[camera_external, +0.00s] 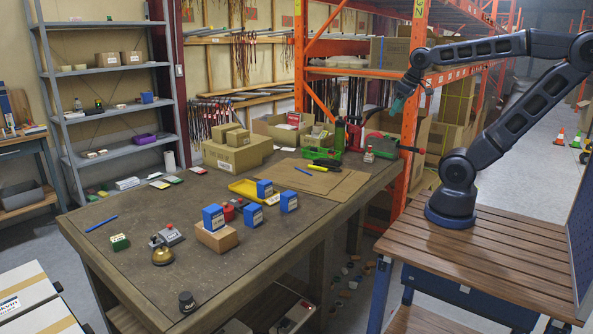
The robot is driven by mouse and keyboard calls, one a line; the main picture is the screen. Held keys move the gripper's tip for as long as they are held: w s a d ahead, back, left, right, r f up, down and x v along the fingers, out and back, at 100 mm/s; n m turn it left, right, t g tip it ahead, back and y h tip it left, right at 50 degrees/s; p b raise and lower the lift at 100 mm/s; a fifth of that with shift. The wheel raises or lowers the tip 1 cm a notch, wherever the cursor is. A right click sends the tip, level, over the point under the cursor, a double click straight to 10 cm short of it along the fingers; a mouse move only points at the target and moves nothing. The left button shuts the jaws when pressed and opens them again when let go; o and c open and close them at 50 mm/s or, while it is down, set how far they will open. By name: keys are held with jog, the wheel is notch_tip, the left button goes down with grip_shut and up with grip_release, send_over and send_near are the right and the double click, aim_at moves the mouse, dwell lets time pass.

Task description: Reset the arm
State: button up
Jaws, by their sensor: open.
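My gripper (398,103) hangs at the end of my arm, high over the back right corner of the workbench (150,225). It points down, is open, and nothing shows between its fingers, though they are small in the picture. It is in front of the orange rack (412,120) and apart from the things on the bench. My arm bends up from its base on the wooden slatted table at right and reaches left.
Blue boxes (213,217) stand on the bench, one on a brown block (217,238).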

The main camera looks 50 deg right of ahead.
jog(key=shift+s+d+f+m, duration=0.2)
jog(key=shift+s+d+f, duration=0.1)
jog(key=shift+s+f, duration=0.3)
jog(key=shift+s+d+f+m, duration=0.25)
jog(key=shift+s+f, duration=0.15)
jog(key=shift+s, duration=0.3)
dwell(0.4)
